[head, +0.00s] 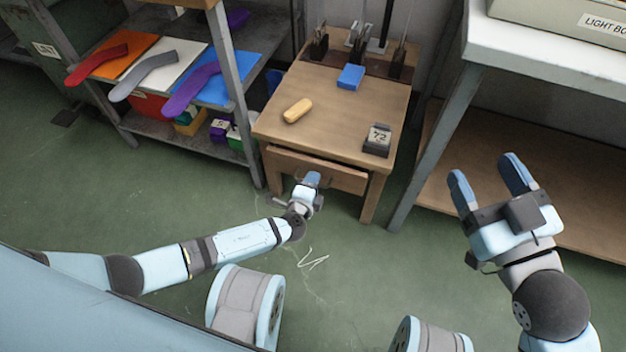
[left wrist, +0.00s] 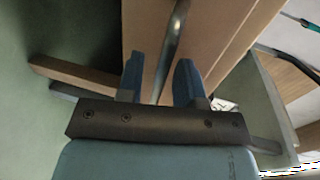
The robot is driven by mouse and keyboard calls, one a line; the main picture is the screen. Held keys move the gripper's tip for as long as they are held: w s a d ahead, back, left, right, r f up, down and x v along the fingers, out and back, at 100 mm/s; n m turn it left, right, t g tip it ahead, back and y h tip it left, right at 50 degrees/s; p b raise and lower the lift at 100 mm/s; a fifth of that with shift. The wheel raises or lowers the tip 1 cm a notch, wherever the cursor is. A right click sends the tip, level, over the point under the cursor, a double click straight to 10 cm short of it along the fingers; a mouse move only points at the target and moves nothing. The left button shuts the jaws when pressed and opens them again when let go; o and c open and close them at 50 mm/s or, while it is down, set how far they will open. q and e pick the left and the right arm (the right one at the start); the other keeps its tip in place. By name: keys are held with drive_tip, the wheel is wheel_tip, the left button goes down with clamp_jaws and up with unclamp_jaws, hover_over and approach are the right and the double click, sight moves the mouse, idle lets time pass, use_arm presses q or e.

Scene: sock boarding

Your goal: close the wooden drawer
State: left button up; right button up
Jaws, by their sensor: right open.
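The wooden drawer (head: 340,179) sits under the top of a small wooden desk (head: 345,130). Its front stands a little out from the desk, with a dark gap along its top edge. In the left wrist view, its metal bar handle (left wrist: 174,40) runs between the fingers of my left gripper (left wrist: 160,75). These fingers are apart, with space on both sides of the bar. My right gripper (head: 485,168) is open and empty, off to the right of the desk.
On the desk are a yellow object (head: 298,110), a blue block (head: 351,77) and a dark device reading 72 (head: 379,136). A metal shelf (head: 232,85) with sock shapes stands left, and a white-topped bench (head: 550,65) stands right.

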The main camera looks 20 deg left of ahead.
sight(317, 171)
use_arm(q)
clamp_jaws()
drive_tip(key=shift+r+x, duration=0.2)
drive_tip(key=shift+x, duration=0.7)
drive_tip(key=shift+r+x, duration=0.2)
drive_tip(key=shift+x, duration=0.7)
drive_tip(key=shift+w, duration=0.35)
drive_tip(key=shift+o, duration=0.5)
unclamp_jaws()
drive_tip(key=shift+w, duration=0.1)
drive_tip(key=shift+s, duration=0.2)
